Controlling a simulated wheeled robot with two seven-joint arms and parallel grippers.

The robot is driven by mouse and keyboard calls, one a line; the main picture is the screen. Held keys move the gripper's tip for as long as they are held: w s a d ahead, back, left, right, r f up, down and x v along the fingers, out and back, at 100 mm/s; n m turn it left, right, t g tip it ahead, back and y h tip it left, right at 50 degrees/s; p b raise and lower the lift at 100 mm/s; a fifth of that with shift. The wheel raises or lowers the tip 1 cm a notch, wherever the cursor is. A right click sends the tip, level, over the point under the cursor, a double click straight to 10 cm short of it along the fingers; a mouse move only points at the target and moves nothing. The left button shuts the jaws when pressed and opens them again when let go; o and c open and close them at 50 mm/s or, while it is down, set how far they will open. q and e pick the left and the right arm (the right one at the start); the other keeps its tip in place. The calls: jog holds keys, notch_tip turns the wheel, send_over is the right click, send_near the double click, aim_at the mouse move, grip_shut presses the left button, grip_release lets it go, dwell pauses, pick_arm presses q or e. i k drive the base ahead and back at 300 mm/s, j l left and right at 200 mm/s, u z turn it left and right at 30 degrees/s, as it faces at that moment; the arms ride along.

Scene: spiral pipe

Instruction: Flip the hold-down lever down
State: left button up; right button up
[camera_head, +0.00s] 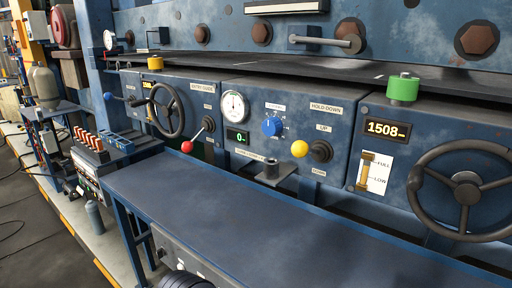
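The hold-down lever (300,148) has a yellow ball knob and a dark round base (320,151). It is on the blue control panel, right of centre. The HOLD-DOWN label (325,108) is above it, with UP just over the base and DOWN below it. The knob sticks out from the panel, left of the base and about level with it, between the UP and DOWN labels in the picture. Its exact tilt is hard to tell from this angle. Neither of my grippers is in view.
A blue dial (272,126) and gauge (234,106) are left of the lever. A red-knobbed lever (187,147) and handwheel (167,109) are farther left. A large handwheel (465,190) is at right. The blue bench top (260,215) below is clear.

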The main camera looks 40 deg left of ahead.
aim_at(299, 149)
jog(key=u, duration=1.15)
jog(key=k+u, duration=0.2)
jog(key=u, duration=0.25)
